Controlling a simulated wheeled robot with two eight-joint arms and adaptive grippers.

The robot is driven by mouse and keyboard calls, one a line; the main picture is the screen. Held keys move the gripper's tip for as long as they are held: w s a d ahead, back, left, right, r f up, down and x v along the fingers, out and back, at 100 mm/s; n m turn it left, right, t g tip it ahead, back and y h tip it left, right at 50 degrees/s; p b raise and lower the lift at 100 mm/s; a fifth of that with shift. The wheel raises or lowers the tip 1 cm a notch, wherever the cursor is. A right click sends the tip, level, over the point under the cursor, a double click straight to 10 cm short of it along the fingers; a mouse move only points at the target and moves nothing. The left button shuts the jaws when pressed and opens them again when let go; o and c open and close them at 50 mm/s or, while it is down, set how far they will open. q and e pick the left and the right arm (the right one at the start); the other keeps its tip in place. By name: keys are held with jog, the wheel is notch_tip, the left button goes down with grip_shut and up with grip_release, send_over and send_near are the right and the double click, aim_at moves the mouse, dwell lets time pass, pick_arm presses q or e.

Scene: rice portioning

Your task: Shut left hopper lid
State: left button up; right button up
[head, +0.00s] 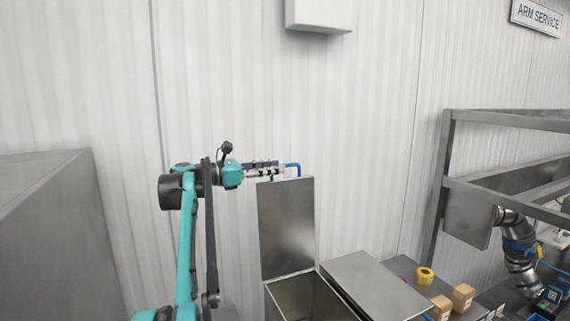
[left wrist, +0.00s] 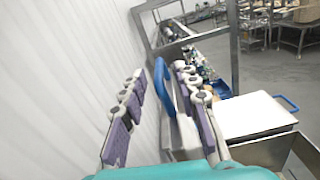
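The left hopper lid (head: 286,228) stands upright, open, at the back of the left hopper (head: 305,298), whose opening is uncovered. A blue handle (head: 293,165) shows at the lid's top edge; it also shows in the left wrist view (left wrist: 161,82). My left gripper (head: 272,168) is at the height of the lid's top edge, beside the handle. In the left wrist view its purple-padded fingers (left wrist: 160,76) are spread, with the handle and lid edge appearing between them, nearer the right finger. Contact cannot be told. My right gripper is not in view.
The right hopper lid (head: 375,284) lies shut beside the left hopper. Boxes (head: 463,296) and a yellow tape roll (head: 425,276) lie to the right. A metal frame (head: 442,190) stands further right. A ribbed wall (head: 240,80) is behind; a grey cabinet (head: 50,240) is at left.

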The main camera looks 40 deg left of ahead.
pick_arm(q)
jog(key=x, duration=0.4)
jog(key=shift+w+f+p, duration=0.15)
jog(key=shift+w+p, duration=0.15)
jog(key=shift+p, duration=0.05)
jog(key=shift+s, duration=0.3)
grip_shut()
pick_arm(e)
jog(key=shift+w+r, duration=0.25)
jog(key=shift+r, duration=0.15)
